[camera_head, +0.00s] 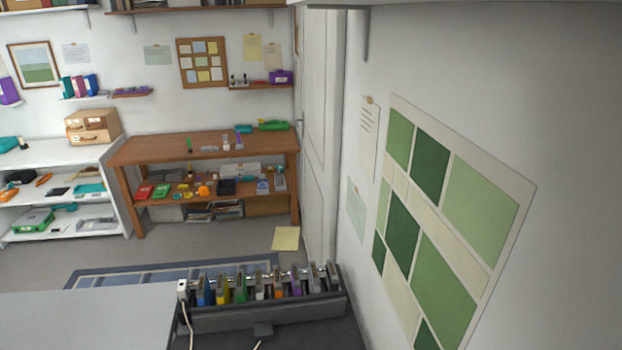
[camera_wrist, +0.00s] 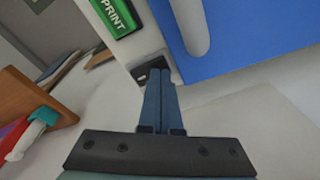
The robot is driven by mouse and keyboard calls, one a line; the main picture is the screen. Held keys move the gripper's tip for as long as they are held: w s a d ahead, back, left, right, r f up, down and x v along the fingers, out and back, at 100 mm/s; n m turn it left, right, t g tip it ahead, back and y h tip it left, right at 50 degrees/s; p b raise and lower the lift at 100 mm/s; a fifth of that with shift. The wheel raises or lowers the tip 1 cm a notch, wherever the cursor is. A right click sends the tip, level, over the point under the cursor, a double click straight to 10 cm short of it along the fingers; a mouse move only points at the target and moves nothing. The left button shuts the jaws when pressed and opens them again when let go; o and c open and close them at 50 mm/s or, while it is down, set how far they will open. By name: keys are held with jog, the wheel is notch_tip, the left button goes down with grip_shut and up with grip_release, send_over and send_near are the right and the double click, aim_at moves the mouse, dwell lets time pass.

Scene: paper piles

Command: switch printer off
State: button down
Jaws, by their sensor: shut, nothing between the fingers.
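In the wrist view my gripper (camera_wrist: 160,75) is shut and empty, with its two blue-grey fingers together. Just beyond the fingertips is a small dark switch-like part (camera_wrist: 147,66) on a pale body, partly hidden by the fingers. I cannot tell whether the tips touch it or which way it is set. Above it is a green label (camera_wrist: 114,15) reading "PRINT", cut off by the picture edge. I cannot make out a whole printer in either view. My gripper does not show in the head view.
A large blue panel (camera_wrist: 245,35) with a pale rounded bar (camera_wrist: 190,25) is close on the right in the wrist view. A brown object (camera_wrist: 30,95) is at left. The head view shows a wooden bench (camera_head: 200,148), white shelves (camera_head: 60,160) and a grey rack (camera_head: 250,315) of coloured items.

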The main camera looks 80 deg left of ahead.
notch_tip(320, 180, up, 7)
jog(key=p, duration=0.6)
jog(key=shift+f+p, duration=0.15)
jog(key=shift+p, duration=0.15)
jog(key=shift+f, duration=0.1)
